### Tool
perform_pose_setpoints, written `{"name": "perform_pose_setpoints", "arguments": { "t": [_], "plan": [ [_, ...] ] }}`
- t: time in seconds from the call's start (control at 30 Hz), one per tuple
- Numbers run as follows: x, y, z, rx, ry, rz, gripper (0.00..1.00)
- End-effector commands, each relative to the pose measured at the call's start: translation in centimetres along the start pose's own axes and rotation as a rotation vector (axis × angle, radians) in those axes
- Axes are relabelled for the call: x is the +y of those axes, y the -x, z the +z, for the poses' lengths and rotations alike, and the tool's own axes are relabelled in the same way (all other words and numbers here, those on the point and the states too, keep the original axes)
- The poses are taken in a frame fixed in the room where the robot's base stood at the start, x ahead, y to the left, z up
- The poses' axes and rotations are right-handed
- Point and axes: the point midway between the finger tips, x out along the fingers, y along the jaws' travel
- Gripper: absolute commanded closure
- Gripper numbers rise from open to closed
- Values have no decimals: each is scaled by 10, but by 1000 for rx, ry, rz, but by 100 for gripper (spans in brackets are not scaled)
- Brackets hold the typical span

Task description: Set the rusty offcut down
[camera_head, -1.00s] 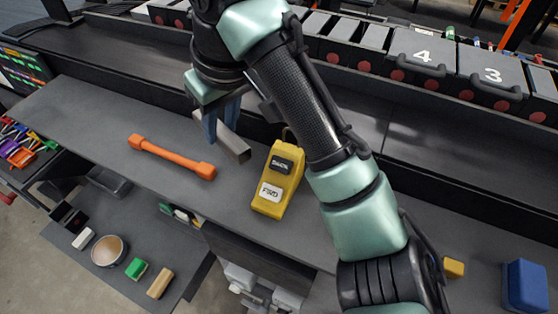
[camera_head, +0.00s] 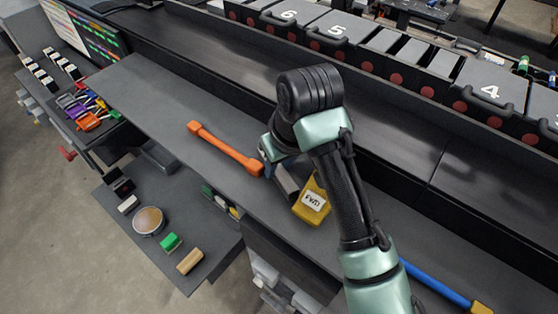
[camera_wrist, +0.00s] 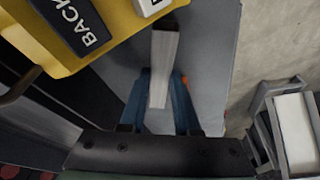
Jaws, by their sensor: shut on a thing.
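My gripper (camera_head: 266,160) is shut on the offcut (camera_head: 286,181), a short straight grey bar with a dark end. In the wrist view the offcut (camera_wrist: 163,65) sits between the blue fingers of my gripper (camera_wrist: 160,92) and points away from the palm. It is over the grey bench shelf (camera_head: 165,112), between an orange bar and a yellow control box. I cannot tell whether it touches the shelf. My wrist hides part of it in the head view.
The yellow control box (camera_head: 312,207) stands close beside the offcut; its "BACK" label shows in the wrist view (camera_wrist: 75,20). The orange bar (camera_head: 225,148) lies just left of my gripper. The shelf left of it is clear. A lower shelf (camera_head: 205,235) holds small blocks and a round tub.

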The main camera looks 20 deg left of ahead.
Motion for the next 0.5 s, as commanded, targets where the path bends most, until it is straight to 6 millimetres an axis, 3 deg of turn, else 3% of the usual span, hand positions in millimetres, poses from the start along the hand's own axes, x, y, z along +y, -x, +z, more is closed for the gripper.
{"name": "perform_pose_setpoints", "arguments": {
  "t": [0.17, 0.2, 0.27, 0.5],
  "plan": [
    [0, -2, 0, 1, 0, 0, 100],
    [0, -2, 1, 0, -1, 0, 68],
    [0, -2, 0, 0, -1, 0, 57],
    [0, -1, 0, 0, 0, 0, 57]
  ]
}}
